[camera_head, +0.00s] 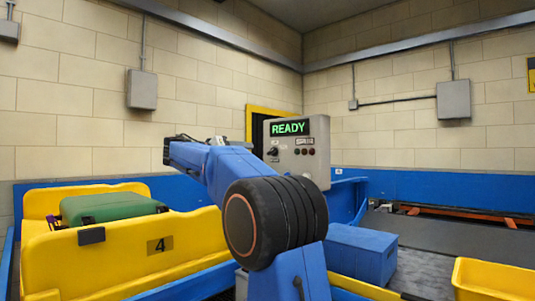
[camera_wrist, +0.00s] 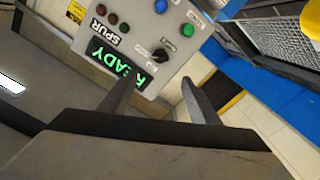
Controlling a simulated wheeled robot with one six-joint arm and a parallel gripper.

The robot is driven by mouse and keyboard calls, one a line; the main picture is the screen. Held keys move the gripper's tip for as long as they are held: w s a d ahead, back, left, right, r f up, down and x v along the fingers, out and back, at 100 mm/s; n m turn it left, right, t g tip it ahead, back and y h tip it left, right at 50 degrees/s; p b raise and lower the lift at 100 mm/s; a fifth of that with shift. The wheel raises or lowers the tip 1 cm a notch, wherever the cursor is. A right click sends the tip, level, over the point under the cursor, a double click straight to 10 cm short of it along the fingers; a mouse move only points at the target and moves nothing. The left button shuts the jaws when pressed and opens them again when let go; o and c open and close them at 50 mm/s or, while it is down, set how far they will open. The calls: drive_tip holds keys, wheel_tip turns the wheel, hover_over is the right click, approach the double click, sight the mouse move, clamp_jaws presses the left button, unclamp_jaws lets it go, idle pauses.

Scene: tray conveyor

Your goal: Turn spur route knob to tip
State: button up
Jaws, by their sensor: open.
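A grey control panel (camera_head: 300,165) with a lit green READY display (camera_head: 289,127) stands beyond my arm in the head view. The wrist view shows the panel face (camera_wrist: 140,25) tilted and nearly upside down. A black rotary knob (camera_wrist: 160,54) sits on it beside the READY display (camera_wrist: 117,62); its small labels are too blurred to read, so its setting cannot be told. A SPUR label (camera_wrist: 104,32) is near the display. My gripper (camera_wrist: 157,80) is open and empty, its fingers apart, with the knob showing beyond the gap between the tips.
Green (camera_wrist: 187,30) and blue (camera_wrist: 160,6) buttons and several dark lamps share the panel. A yellow tray marked 4 (camera_head: 125,255) holds a green case (camera_head: 110,205) at left. A blue box (camera_head: 362,253) stands right of my arm.

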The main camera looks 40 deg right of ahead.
sight(270, 152)
drive_tip(key=d, duration=0.5)
drive_tip(key=w+d, duration=0.1)
drive_tip(key=d, duration=1)
drive_tip(key=shift+w, duration=0.15)
drive_tip(key=c, duration=1.1)
